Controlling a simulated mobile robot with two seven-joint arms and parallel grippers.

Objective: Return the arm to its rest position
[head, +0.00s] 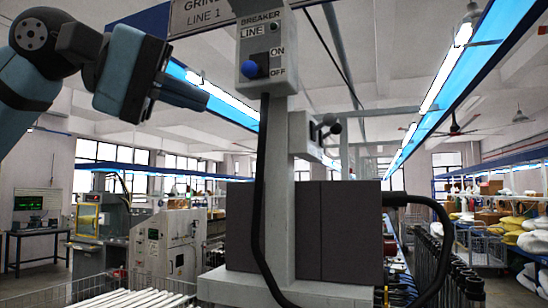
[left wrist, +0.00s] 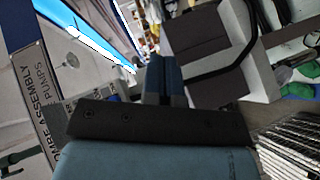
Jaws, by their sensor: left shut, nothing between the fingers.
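My left arm comes in from the upper left in the head view, raised high. Its blue and black left gripper (head: 196,98) points right, in the air to the left of the breaker box. In the left wrist view the two fingers of the left gripper (left wrist: 165,70) lie side by side, shut, with nothing seen between them. My right arm and right gripper are in neither view.
A grey breaker box (head: 252,66) with a blue knob sits on a pale post (head: 276,150). Dark grey boxes (head: 325,225) and a black cable surround the post. White tubes (head: 125,299) lie at the lower left. A machine (head: 160,245) stands behind them.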

